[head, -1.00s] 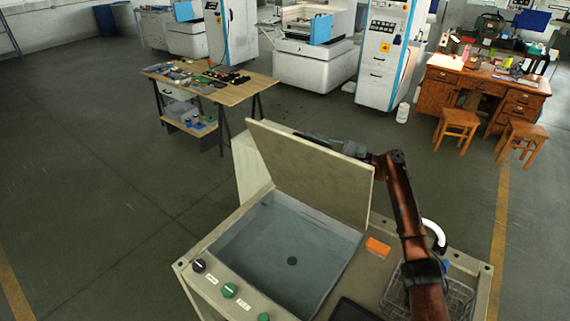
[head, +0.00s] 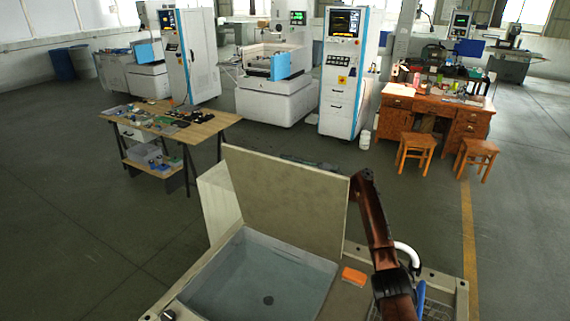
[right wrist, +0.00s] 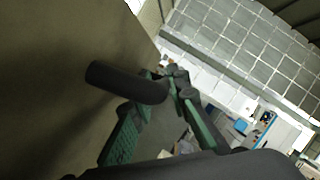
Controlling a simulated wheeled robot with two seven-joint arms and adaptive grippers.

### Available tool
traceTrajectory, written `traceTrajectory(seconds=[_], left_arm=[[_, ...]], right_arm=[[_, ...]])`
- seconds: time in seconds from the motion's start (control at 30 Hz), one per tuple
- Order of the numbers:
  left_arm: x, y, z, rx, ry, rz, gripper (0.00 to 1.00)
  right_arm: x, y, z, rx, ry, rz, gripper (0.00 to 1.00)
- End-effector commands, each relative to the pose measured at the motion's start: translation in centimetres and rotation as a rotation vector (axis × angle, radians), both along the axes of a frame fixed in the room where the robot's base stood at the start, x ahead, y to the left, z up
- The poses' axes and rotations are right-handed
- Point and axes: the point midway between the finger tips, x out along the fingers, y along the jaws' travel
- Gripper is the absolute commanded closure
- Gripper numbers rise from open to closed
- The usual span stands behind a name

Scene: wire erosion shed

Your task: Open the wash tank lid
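The wash tank lid (head: 290,200), a flat beige panel, stands raised and steeply tilted at the back of the open wash tank (head: 268,276). The grey basin and its dark drain show. My right arm reaches behind the lid, and my right gripper (head: 300,161) shows only in part above its top edge. In the right wrist view the lid's face (right wrist: 60,70) fills the left. A dark bar-like handle (right wrist: 120,80) crosses in front of one green finger of my right gripper (right wrist: 172,76). The fingertips lie near each other; whether they grip the handle is unclear. My left gripper is out of view.
An orange block (head: 354,276) lies on the tank top right of the basin, near a wire basket (head: 435,309) and a white curved pipe (head: 408,256). A table with small parts (head: 205,128) stands behind left. Open floor lies behind the tank.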

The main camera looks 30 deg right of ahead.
Motion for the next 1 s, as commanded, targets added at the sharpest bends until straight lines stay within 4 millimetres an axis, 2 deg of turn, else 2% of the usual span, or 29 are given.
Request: traceTrajectory(seconds=[0.27,0.43,0.8,1.0], left_arm=[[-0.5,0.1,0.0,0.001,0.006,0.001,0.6],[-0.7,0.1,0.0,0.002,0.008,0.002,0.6],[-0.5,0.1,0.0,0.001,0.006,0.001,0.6],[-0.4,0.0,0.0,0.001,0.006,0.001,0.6]], right_arm=[[0.0,0.1,0.1,0.001,-0.002,0.002,0.81],[-0.6,-0.6,-0.2,0.001,-0.002,0.002,0.81],[-5.0,-5.9,-2.4,0.001,0.0,0.0,0.81],[-6.8,-8.0,-3.1,0.001,0.0,0.001,0.81]])
